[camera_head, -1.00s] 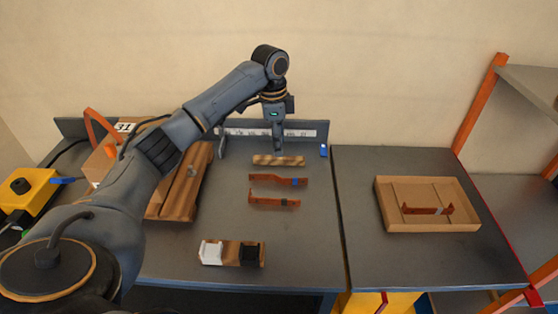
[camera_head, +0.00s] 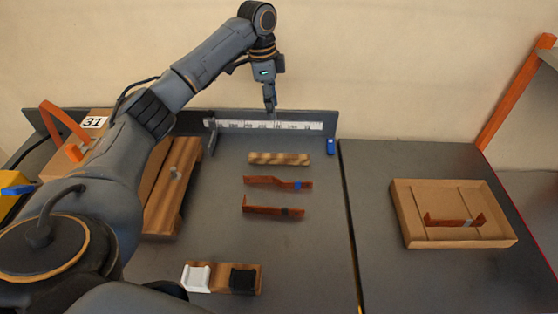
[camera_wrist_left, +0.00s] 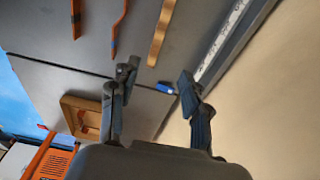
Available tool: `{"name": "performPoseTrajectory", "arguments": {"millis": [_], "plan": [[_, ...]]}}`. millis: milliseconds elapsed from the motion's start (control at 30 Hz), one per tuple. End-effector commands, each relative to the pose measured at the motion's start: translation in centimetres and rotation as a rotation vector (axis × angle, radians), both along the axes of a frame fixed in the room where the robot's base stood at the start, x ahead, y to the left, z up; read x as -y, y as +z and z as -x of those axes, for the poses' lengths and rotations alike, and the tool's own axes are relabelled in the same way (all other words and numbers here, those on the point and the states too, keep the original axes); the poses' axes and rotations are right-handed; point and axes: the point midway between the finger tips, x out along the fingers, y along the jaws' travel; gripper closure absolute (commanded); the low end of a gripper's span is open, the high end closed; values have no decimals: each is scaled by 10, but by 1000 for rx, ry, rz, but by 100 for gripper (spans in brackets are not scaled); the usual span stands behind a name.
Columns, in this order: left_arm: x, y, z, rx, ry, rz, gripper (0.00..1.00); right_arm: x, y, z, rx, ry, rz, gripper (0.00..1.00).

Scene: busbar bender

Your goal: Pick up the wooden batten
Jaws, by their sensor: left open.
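The wooden batten (camera_head: 279,158) is a short, light striped stick lying flat on the grey bench, just in front of the ruler strip. It also shows in the left wrist view (camera_wrist_left: 160,35), beyond the fingers at the top. My left gripper (camera_head: 270,108) hangs above the ruler strip, behind and apart from the batten. In the left wrist view its two fingers (camera_wrist_left: 155,80) are spread with nothing between them. My right gripper is not in view.
Two copper bars (camera_head: 278,183) (camera_head: 272,209) lie in front of the batten. A wooden block with white and black pieces (camera_head: 244,279) is near the front. A wooden fixture (camera_head: 172,190) stands left. A cardboard tray (camera_head: 405,210) holding another bar is right. A blue item (camera_head: 331,146) is near the ruler's end.

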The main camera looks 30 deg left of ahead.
Motion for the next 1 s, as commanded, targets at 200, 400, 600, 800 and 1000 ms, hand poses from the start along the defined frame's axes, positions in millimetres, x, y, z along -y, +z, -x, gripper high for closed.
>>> {"name": "performPoseTrajectory", "arguments": {"millis": [200,400,600,800,1000], "plan": [[0,-34,0,1,-1,1,53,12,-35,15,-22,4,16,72],[1,-49,0,0,0,0,53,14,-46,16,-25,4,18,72],[4,-81,-1,-5,0,0,53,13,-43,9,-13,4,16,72],[8,-116,-4,-2,0,0,53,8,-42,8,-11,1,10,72],[9,-131,-5,-1,0,0,53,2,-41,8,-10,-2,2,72]]}}
